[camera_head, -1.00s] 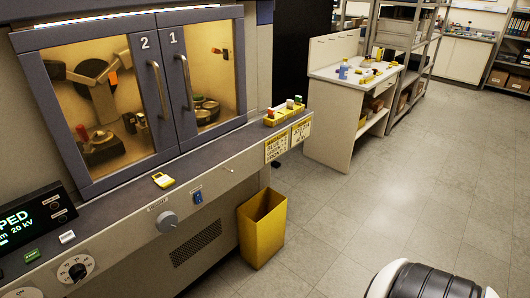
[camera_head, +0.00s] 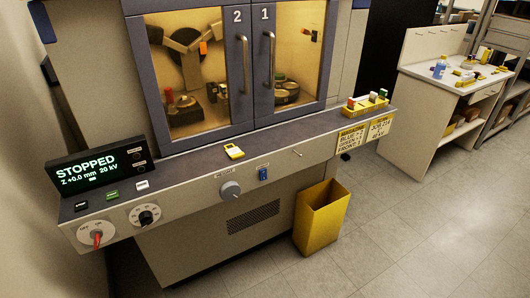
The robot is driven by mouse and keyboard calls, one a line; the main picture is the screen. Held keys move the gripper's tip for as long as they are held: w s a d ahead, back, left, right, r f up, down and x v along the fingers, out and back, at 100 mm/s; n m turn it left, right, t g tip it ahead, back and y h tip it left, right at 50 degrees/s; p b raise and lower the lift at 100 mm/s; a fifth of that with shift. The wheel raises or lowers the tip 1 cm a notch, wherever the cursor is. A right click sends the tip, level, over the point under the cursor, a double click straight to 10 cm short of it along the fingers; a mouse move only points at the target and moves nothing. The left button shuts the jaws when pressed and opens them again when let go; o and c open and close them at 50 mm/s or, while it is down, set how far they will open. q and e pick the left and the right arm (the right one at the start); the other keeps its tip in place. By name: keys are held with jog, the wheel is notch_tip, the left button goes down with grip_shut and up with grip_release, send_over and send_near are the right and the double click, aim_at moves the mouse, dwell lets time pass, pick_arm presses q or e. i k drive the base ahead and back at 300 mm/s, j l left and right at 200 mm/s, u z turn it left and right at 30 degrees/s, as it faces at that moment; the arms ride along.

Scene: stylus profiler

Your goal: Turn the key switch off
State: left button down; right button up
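The key switch (camera_head: 97,236) is a pale round plate with a red key in its middle. It sits at the left end of the machine's sloping front panel, below the display. The red key stands roughly upright in the picture; the small lettering around it is too small to read surely, so I cannot tell its setting. Neither of my grippers is in view.
The display (camera_head: 98,171) reads STOPPED, Z +0.0 mm, 20 kV. A black dial (camera_head: 145,215) is right of the key switch. A yellow bin (camera_head: 321,217) stands on the floor at right. Floor in front is clear.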

aim_at(96, 234)
jog(key=u, duration=1.35)
